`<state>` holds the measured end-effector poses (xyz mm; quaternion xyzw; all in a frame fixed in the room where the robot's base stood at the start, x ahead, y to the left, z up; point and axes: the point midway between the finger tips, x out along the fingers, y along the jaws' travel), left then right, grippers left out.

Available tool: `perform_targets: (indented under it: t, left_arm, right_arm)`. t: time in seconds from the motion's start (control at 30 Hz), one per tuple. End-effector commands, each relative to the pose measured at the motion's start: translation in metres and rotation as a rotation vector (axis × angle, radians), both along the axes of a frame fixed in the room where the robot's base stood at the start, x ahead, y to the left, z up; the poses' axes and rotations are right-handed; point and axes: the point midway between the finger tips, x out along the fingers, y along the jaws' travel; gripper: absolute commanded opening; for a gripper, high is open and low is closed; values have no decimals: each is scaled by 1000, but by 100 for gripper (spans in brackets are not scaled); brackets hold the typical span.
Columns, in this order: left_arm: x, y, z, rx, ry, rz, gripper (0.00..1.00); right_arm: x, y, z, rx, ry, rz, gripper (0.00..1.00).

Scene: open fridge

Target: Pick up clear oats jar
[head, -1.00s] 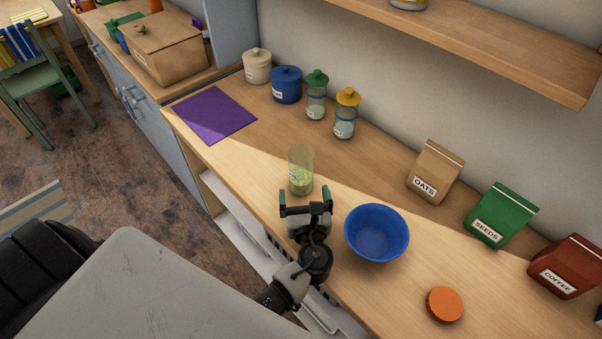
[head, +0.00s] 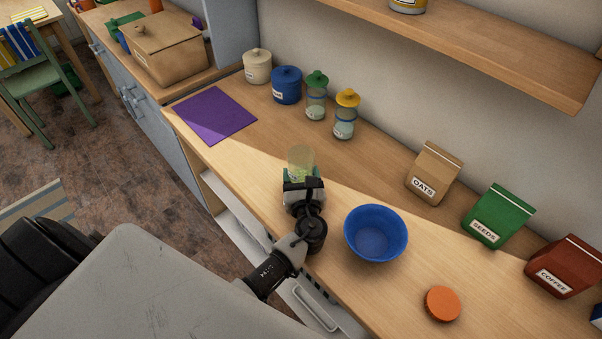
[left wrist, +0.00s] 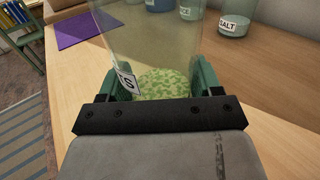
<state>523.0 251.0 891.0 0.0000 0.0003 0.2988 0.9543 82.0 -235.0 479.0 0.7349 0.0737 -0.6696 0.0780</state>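A clear, lidless jar (head: 301,160) with green bits in its lower part stands upright on the wooden counter. My left gripper (head: 302,177) is around the lower part of the jar, one green-padded finger on each side. In the left wrist view my gripper (left wrist: 164,88) has its fingers wide apart; whether the pads touch the glass I cannot tell. My right gripper is not in view.
A blue bowl (head: 375,234) stands close to the right of my gripper, with an orange lid (head: 442,303) beyond it. An oats bag (head: 434,174) and a seeds bag (head: 498,215) stand along the wall. A yellow-lidded jar (head: 345,115) and a purple mat (head: 213,115) are behind.

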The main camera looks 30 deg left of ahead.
Motion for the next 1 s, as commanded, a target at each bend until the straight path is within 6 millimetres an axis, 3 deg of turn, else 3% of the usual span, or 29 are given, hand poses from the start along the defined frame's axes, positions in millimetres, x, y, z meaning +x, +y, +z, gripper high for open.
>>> perform_targets:
  t: [0.03, 0.17, 0.57, 0.87, 1.0]
  left_arm:
    - [0, 0, 0, 0, 0, 0, 55]
    - [0, 0, 0, 0, 0, 0, 35]
    - [0, 0, 9, 1, -1, 0, 35]
    - [0, 0, 52, 0, -2, 0, 35]
    - [-5, -34, 66, -4, -1, -2, 35]
  right_arm:
    - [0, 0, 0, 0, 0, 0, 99]
    - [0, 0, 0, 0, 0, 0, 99]
    - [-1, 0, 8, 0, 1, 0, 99]
    - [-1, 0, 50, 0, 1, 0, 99]
    - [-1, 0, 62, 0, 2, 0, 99]
